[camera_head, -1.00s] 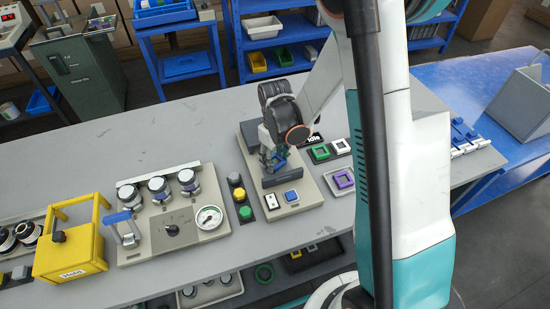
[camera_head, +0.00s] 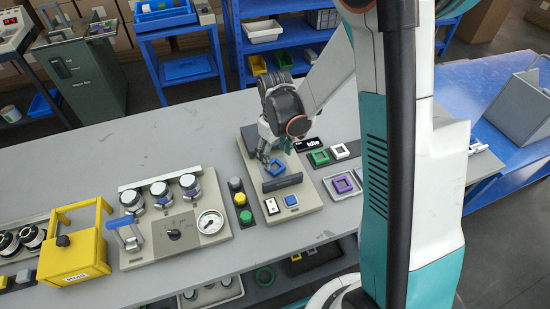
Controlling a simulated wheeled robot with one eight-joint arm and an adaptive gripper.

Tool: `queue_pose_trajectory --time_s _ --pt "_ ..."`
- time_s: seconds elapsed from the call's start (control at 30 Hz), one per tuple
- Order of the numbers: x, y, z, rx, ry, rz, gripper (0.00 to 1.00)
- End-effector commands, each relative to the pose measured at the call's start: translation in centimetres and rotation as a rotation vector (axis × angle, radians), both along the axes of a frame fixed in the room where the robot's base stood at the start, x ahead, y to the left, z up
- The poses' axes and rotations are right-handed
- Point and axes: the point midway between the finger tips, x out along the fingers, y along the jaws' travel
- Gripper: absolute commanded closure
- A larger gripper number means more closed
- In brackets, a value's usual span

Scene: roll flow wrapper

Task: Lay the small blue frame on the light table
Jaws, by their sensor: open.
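The small blue frame (camera_head: 277,168) lies on the beige unit (camera_head: 307,213), just behind its dark grey bar (camera_head: 283,183). I take this unit to be the light table, though no label on it can be read. My gripper (camera_head: 268,156) is open, right beside and above the frame at its upper left. The frame's outline shows mostly clear of the fingers. Whether a finger still touches it is too small to tell.
A black "Idle" sign (camera_head: 307,145), a green frame (camera_head: 318,157) and a white frame (camera_head: 340,151) lie right of the unit. A purple frame (camera_head: 342,184) sits in a tray. Coloured buttons (camera_head: 240,200) and a gauge panel (camera_head: 174,233) stand left. My arm hides the table's right part.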

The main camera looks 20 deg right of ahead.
Motion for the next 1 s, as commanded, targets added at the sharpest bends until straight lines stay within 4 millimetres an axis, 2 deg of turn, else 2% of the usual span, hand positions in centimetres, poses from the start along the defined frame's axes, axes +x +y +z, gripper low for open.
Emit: queue_pose_trajectory --time_s 0.03,0.2,0.57,0.77,1.0 --pt "0.0 0.0 1.6 0.000 0.000 0.000 0.37" --pt "0.0 0.0 4.7 0.000 0.000 0.000 0.37" --pt "-0.2 0.0 8.0 0.000 -0.013 -0.008 0.37" --pt "-1.9 0.0 11.9 0.002 -0.087 -0.055 0.37" --pt "-5.1 0.0 17.0 0.014 -0.209 -0.131 0.37"
